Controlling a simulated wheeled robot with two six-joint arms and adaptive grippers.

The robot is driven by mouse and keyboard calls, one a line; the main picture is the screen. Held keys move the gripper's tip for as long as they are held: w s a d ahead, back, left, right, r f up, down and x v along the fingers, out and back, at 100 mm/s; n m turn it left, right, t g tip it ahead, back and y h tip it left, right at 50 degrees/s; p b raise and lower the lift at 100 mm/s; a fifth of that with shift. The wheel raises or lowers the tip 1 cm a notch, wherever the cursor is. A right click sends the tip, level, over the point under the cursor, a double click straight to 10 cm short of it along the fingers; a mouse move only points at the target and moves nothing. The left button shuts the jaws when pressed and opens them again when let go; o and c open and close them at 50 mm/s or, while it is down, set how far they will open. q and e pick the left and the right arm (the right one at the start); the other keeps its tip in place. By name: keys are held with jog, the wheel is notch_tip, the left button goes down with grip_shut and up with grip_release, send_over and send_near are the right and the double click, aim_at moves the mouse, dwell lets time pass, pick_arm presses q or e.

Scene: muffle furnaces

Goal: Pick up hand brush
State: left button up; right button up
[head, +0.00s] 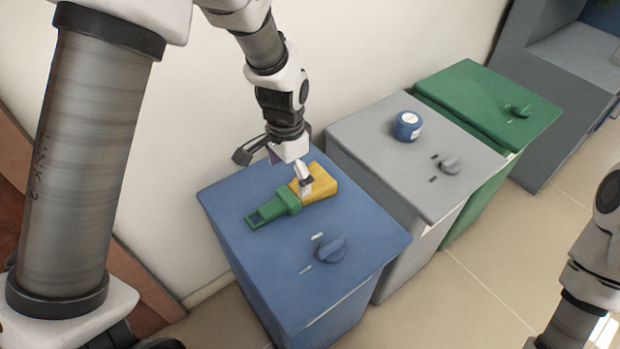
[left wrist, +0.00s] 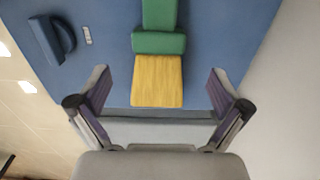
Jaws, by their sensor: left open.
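In the left wrist view the two fingers (left wrist: 160,88) stand apart on either side of the yellow part (left wrist: 157,82), with gaps on both sides. The green handle (left wrist: 158,43) runs away from the gripper there. My right gripper is out of view; only part of the right arm shows.
A dark knob (head: 331,248) stands up near the blue furnace's front edge. A grey furnace (head: 375,140) with a blue-and-white jar (head: 408,126) is beside it, then a green furnace (head: 470,85). The wall is close behind the left gripper.

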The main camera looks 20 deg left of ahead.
aim_at(289, 194)
pick_arm(q)
jog(key=shift+s+f, duration=0.2)
jog(key=shift+f, duration=0.3)
jog(key=shift+s+f, duration=0.2)
jog(key=shift+f, duration=0.25)
jog(key=f, duration=0.2)
jog(key=f+b, duration=0.1)
jog(key=f, duration=0.1)
jog(key=shift+w+a+f, duration=0.1)
jog(key=shift+w+f, duration=0.1)
jog(key=shift+r, duration=0.1)
jog(key=shift+s, duration=0.1)
jog(key=c, duration=1.2)
